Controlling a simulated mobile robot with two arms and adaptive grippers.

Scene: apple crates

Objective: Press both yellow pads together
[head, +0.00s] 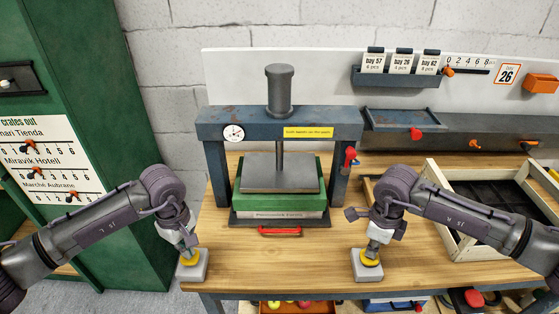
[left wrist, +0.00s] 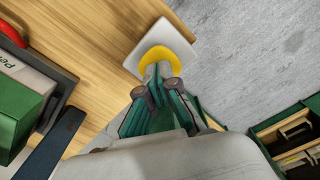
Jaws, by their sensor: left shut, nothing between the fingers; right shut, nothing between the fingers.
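The left yellow pad (head: 187,261) sits on a pale square base (head: 194,274) at the front left edge of the table. My left gripper (head: 189,249) is shut, points down and has its tips at that pad. The left wrist view shows the same pad (left wrist: 160,54) partly covered by my left gripper (left wrist: 157,76). The right yellow pad (head: 369,262) sits on a similar base (head: 368,274) at the front. My right gripper (head: 373,248) is shut, with its tips at that pad. I cannot tell how far either pad is pushed down.
A press (head: 280,122) stands between my arms, its plate (head: 278,172) on a green block (head: 277,200), with a red handle (head: 280,230) in front. A wooden crate (head: 447,243) is at right and a green cabinet (head: 95,120) at left. The table between the pads is clear.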

